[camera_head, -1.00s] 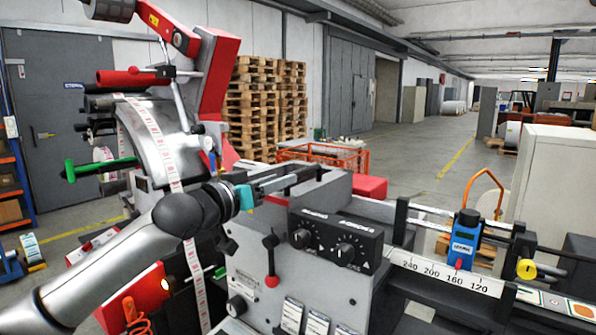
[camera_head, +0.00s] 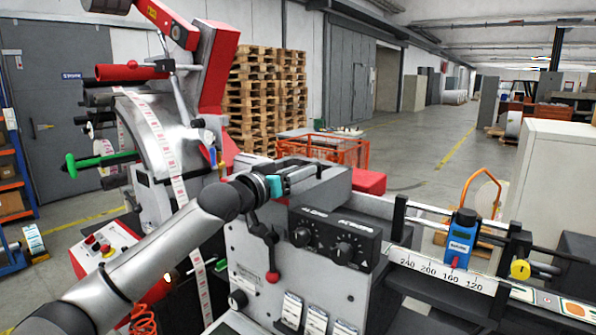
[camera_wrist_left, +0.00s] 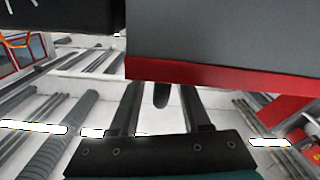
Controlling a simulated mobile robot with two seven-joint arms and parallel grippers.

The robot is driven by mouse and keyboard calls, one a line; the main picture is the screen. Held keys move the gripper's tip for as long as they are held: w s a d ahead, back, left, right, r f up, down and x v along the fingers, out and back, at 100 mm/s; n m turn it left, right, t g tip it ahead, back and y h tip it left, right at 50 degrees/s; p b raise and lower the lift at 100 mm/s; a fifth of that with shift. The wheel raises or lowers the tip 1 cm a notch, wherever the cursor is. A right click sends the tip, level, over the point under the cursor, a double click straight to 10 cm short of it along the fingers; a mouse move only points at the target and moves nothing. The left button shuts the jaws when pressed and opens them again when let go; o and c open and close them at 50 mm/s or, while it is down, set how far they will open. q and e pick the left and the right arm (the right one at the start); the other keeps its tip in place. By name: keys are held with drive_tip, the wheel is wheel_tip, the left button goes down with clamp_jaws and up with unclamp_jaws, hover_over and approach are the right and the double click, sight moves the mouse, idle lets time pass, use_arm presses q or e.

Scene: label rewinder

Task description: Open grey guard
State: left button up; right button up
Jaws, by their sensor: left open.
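My left gripper (camera_head: 304,172) reaches in from the left and is open above the grey machine housing, beside its upper edge. In the left wrist view its two dark fingers (camera_wrist_left: 160,112) stand apart, with the rounded end of a dark bar (camera_wrist_left: 162,94) showing between them. A grey panel with a red edge (camera_wrist_left: 225,40) fills the upper right of that view, close to the fingertips. I cannot tell for certain which part is the grey guard, or whether the fingers touch anything. My right gripper is not in view.
A black knob panel (camera_head: 335,236) and a red-knobbed lever (camera_head: 271,262) lie just below my left gripper. A curved silver plate (camera_head: 165,135) with the label strip stands left of it. A blue sensor (camera_head: 462,238) sits on the rail at right. Open floor lies behind.

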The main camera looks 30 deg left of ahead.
use_arm(q)
clamp_jaws()
idle(0.3)
idle(1.1)
